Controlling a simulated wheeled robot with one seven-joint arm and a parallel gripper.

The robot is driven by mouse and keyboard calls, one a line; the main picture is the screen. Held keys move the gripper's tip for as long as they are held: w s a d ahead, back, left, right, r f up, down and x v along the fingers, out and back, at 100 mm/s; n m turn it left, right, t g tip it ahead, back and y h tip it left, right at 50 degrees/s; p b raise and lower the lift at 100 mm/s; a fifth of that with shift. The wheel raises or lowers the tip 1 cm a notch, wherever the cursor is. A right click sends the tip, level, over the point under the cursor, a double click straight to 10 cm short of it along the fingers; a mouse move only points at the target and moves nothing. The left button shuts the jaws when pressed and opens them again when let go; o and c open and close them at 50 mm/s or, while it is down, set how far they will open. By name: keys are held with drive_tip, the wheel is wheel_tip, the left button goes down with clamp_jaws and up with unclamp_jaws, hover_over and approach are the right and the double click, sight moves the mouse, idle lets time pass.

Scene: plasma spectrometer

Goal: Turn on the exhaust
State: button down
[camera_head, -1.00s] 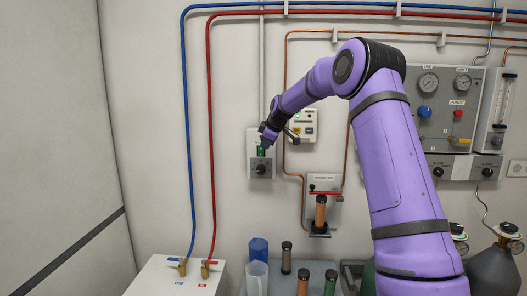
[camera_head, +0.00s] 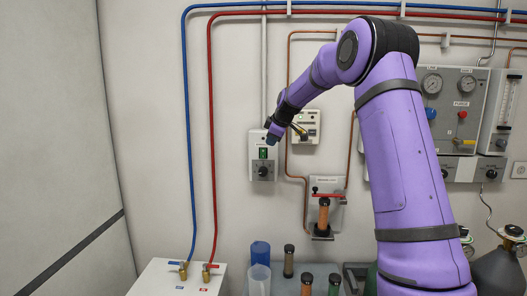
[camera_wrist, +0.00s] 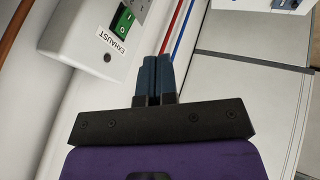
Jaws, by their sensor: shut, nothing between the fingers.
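In the wrist view the box (camera_wrist: 75,40) carries an EXHAUST label (camera_wrist: 112,40) beside the green rocker switch (camera_wrist: 122,20). The rocker has white marks and looks bright green; which side is pressed is hard to tell. My gripper (camera_head: 272,139) is at the upper right edge of the box, apart from the rocker. Its dark blue fingers (camera_wrist: 152,75) are together and empty.
A second white wall box (camera_head: 312,122) sits right of my gripper, partly behind my wrist. A copper pipe (camera_head: 287,80) runs close by. Red (camera_head: 210,130) and blue (camera_head: 187,130) pipes run at left. Bottles and a gauge panel (camera_head: 470,95) are lower and right.

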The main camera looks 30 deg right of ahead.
sight(265, 155)
drive_tip(key=shift+d, duration=0.2)
idle(0.4)
drive_tip(key=x, duration=0.7)
drive_tip(key=w+d+x, duration=0.1)
drive_tip(key=x, duration=0.3)
drive_tip(key=shift+d+r, duration=0.1)
drive_tip(key=shift+r, duration=0.15)
drive_tip(key=shift+w+d, duration=0.5)
drive_tip(key=shift+w, duration=0.35)
drive_tip(key=shift+f, duration=0.1)
drive_tip(key=shift+w+d, duration=0.2)
